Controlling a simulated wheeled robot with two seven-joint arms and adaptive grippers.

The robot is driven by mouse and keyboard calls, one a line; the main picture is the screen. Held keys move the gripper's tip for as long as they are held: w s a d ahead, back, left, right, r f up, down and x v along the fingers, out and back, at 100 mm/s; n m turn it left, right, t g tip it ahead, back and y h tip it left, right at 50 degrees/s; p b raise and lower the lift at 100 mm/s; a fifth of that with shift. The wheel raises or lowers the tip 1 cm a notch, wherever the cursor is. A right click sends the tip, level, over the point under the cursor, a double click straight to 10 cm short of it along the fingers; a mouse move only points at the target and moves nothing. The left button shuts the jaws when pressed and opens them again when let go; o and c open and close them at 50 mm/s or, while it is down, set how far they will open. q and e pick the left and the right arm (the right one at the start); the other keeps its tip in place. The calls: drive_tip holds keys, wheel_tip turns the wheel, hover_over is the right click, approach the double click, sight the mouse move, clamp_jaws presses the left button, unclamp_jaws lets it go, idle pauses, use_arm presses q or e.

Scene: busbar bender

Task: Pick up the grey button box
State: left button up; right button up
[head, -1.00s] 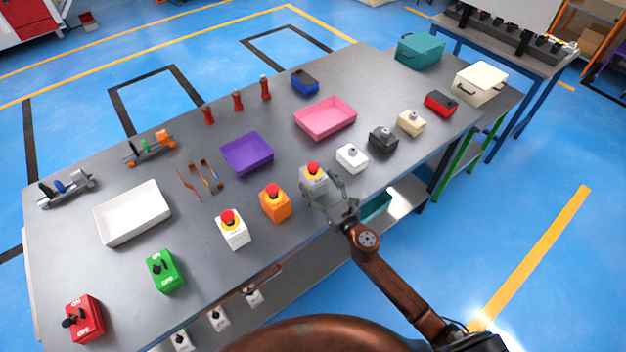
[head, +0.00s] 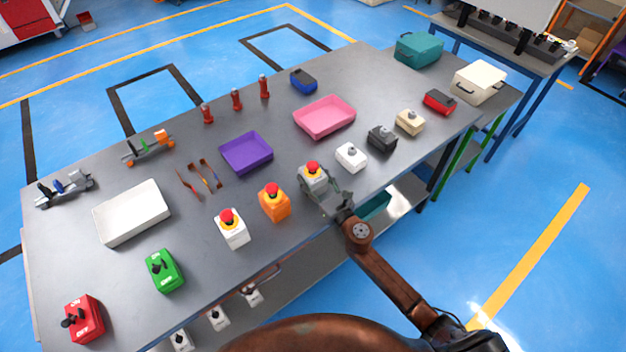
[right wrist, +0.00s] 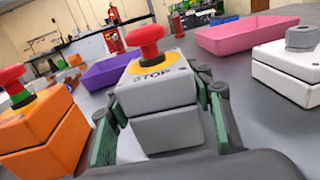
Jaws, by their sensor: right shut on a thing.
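The grey button box (head: 315,177) has a red mushroom button on a yellow disc. It sits near the front edge of the grey table (head: 300,140). My right gripper (head: 316,187) is shut on it, with fingers on both of its sides. In the right wrist view the grey button box (right wrist: 160,100) is upright between the fingers of my right gripper (right wrist: 165,125), its "STOP" label facing the camera. Whether its base touches the table is hard to tell. My left gripper is not in view.
An orange button box (head: 274,203) stands close on the left and a white box with a grey knob (head: 351,157) on the right. A purple tray (head: 246,153) and a pink tray (head: 324,117) lie behind. A white button box (head: 232,229) stands further left.

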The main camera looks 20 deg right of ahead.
sight(315, 170)
drive_tip(key=c, duration=0.4)
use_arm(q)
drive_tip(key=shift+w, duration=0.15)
use_arm(e)
drive_tip(key=shift+o, duration=0.2)
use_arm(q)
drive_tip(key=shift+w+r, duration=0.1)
use_arm(e)
drive_tip(key=shift+r, duration=0.2)
drive_tip(key=shift+r, duration=0.25)
drive_tip(key=r+p, duration=0.1)
drive_tip(key=r, duration=0.1)
drive_tip(key=r+p, duration=0.2)
drive_tip(key=shift+s+d, duration=0.15)
drive_tip(key=shift+s, duration=0.25)
use_arm(q)
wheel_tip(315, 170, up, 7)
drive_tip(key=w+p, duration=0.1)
drive_tip(key=p, duration=0.3)
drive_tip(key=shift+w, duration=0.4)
use_arm(e)
drive_tip(key=s+d+r, duration=0.2)
drive_tip(key=s+r, duration=0.2)
drive_tip(key=s, duration=0.2)
drive_tip(key=s+d+r, duration=0.2)
drive_tip(key=s+r, duration=0.2)
drive_tip(key=s, duration=0.2)
drive_tip(key=shift+s+d, duration=0.2)
drive_tip(key=shift+d, duration=0.05)
drive_tip(key=shift+r, duration=0.1)
